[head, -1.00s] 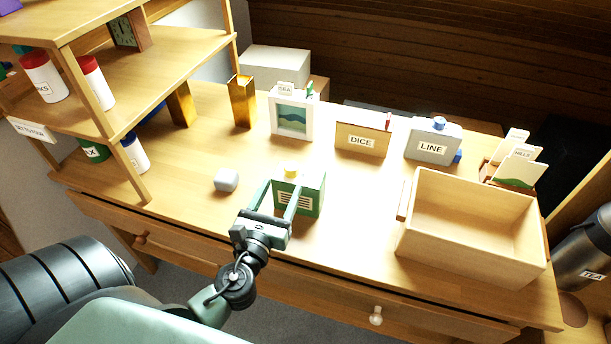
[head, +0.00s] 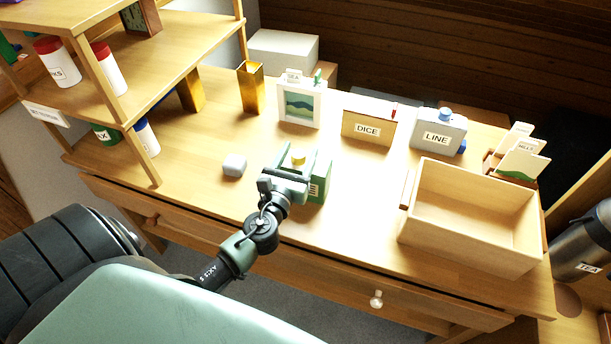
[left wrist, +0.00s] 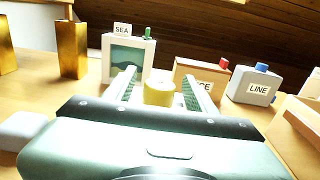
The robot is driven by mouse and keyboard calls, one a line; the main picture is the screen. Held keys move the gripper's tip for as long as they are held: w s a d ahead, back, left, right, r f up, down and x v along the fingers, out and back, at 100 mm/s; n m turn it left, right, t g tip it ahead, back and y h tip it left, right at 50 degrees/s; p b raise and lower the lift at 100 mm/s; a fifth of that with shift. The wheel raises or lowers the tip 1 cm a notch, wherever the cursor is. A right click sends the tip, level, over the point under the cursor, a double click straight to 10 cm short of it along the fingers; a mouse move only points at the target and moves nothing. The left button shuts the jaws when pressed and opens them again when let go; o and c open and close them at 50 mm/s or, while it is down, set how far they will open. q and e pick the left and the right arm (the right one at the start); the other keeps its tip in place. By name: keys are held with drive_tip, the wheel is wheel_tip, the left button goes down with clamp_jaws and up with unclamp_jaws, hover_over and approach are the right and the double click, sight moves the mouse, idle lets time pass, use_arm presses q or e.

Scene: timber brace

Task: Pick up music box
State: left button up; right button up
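A green box (head: 321,180) with a yellow knob (head: 298,157) and a white striped label stands on the desk in the head view; it fits the music box, though no readable name shows. My left gripper (head: 300,153) is over it and hides much of its front and left. In the left wrist view the two fingers (left wrist: 158,76) are apart, with the yellow knob (left wrist: 159,94) between them and gaps on both sides. The box body is hidden there, so contact cannot be seen. My right gripper is not in view.
Behind stand a framed SEA picture (head: 299,104), a DICE box (head: 368,122) and a LINE box (head: 437,132). An open wooden tray (head: 470,247) is to the right. A grey block (head: 234,165) lies left. A shelf (head: 150,75) with jars fills the left side.

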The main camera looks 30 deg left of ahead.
use_arm(q)
clamp_jaws()
idle(1.2)
